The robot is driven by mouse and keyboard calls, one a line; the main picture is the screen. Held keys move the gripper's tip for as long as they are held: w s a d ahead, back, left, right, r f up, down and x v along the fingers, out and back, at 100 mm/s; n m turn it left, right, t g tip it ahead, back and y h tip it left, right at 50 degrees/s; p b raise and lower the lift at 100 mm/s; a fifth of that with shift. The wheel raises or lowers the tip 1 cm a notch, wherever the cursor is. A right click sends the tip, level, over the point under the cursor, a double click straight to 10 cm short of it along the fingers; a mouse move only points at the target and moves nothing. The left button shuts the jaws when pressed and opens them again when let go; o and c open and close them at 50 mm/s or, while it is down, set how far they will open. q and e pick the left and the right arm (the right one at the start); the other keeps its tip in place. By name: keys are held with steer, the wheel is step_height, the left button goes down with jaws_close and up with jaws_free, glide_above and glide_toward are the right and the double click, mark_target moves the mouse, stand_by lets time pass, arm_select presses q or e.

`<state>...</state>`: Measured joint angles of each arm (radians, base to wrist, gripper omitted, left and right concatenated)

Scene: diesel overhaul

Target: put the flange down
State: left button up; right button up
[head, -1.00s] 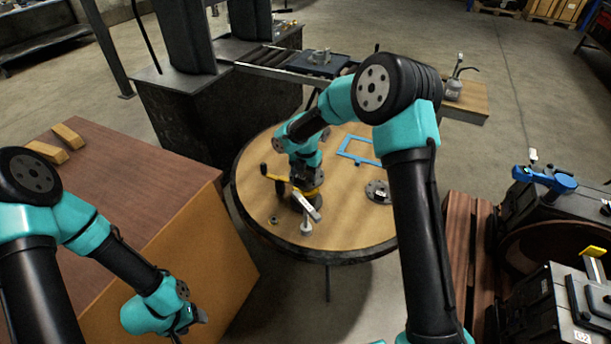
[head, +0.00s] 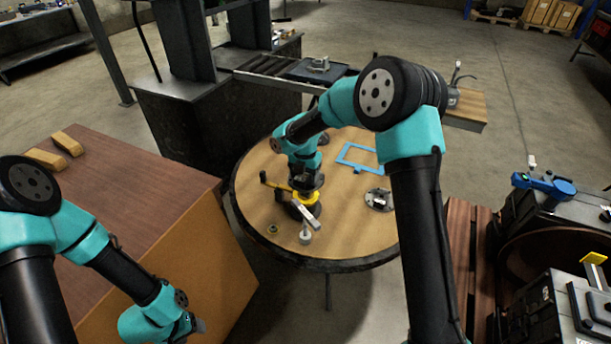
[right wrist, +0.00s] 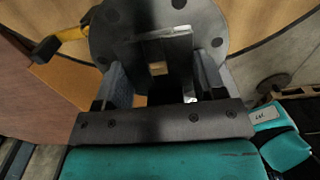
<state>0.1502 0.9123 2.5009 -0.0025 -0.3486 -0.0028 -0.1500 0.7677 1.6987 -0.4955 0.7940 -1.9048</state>
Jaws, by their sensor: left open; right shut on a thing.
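The flange (right wrist: 214,18) is a dark grey round disc with several bolt holes, seen large in the right wrist view. My right gripper (right wrist: 160,85) is shut on its middle part, with a finger on either side. In the head view my right gripper (head: 305,188) is over the left part of the round table, and the flange is largely hidden there. I cannot tell whether the flange touches anything below it. My left gripper (head: 194,328) is open and empty beside the brown crate, low in the head view.
A yellow bar (head: 275,184) with a black knob is close left of my right gripper. A grey pin (head: 305,237) stands in front. Another disc (head: 380,200) and a blue frame (head: 358,158) lie to the right. The round table's (head: 350,235) front right is clear.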

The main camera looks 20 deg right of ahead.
mark_target(309, 183)
steer(key=m, duration=0.2)
steer(key=s+r+m, duration=0.1)
steer(key=m, duration=0.3)
steer(key=shift+s+d+r, duration=0.15)
steer(key=shift+s+r, duration=0.1)
steer(key=shift+s, duration=0.05)
steer(key=m, duration=0.2)
steer(key=s+r+m, duration=0.1)
steer(key=m, duration=0.2)
steer(key=shift+s+d+r+m, duration=0.1)
steer(key=shift+s+r+m, duration=0.05)
steer(key=shift+s+m, duration=0.15)
steer(key=m, duration=0.2)
steer(key=s+r+m, duration=0.1)
steer(key=m, duration=0.1)
steer(key=s+m, duration=0.1)
steer(key=m, duration=0.2)
steer(key=shift+d+r, duration=0.15)
steer(key=shift+r, duration=0.05)
steer(key=m, duration=0.2)
steer(key=s+m, duration=0.1)
steer(key=m, duration=0.1)
steer(key=r+m, duration=0.1)
steer(key=shift+s+d+m, duration=0.15)
steer(key=shift+s+m, duration=0.25)
